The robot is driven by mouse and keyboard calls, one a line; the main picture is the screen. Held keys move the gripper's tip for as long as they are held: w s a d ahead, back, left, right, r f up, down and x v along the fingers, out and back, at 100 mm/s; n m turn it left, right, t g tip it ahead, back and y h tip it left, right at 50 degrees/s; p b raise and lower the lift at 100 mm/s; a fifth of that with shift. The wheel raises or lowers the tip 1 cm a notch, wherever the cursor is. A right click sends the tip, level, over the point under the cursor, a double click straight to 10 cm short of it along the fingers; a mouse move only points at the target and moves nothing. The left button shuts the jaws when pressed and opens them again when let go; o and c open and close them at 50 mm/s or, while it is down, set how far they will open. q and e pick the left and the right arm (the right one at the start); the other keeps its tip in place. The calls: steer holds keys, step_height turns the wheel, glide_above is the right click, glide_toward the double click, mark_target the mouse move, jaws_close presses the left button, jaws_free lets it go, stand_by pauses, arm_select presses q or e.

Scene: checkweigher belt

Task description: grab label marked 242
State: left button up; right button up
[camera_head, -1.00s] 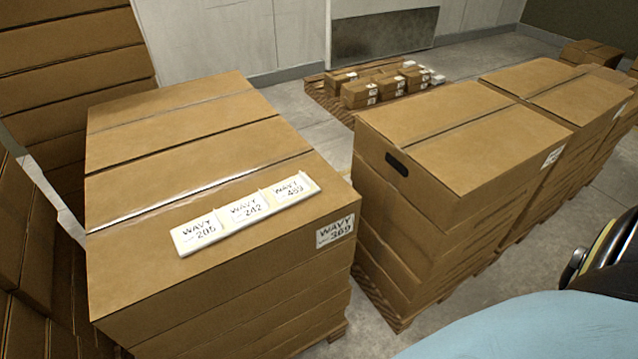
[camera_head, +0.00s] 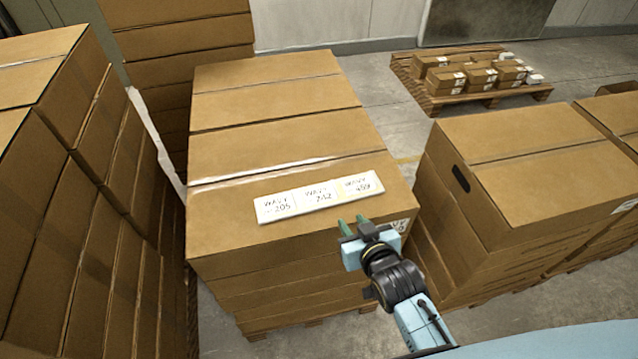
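A white strip-like holder (camera_head: 262,219) lies on top of the nearest carton stack, with three white WAVY labels in a row. The label marked 242 (camera_head: 317,192) is the middle one. The label reading about 205 (camera_head: 276,205) is on its left and the label ending in 59 (camera_head: 357,186) on its right; their digits are blurred. My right gripper (camera_head: 354,224) has its two green fingertips apart, with nothing between them. It is just in front of the holder, below the right-hand label in the picture, apart from the labels. My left gripper is not in view.
The carton stack (camera_head: 270,120) bears the holder; a label on its front corner (camera_head: 400,226) is partly hidden by my gripper. Tall cartons (camera_head: 40,220) stand close on the left, another stack (camera_head: 530,160) on the right. A pallet of small boxes (camera_head: 430,100) is behind.

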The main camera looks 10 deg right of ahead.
mark_target(337, 196)
steer(key=w, duration=0.5)
steer(key=w+b, duration=0.1)
steer(key=w, duration=0.2)
steer(key=shift+a+f, duration=0.2)
steer(key=shift+a, duration=0.1)
steer(key=shift+d+f+b+x, duration=0.1)
steer(key=shift+d+b+x, duration=0.1)
steer(key=shift+x, duration=1.1)
steer(key=shift+d+f+b+x, duration=0.1)
steer(key=shift+b+x, duration=0.1)
steer(key=shift+x, duration=1.1)
jaws_close()
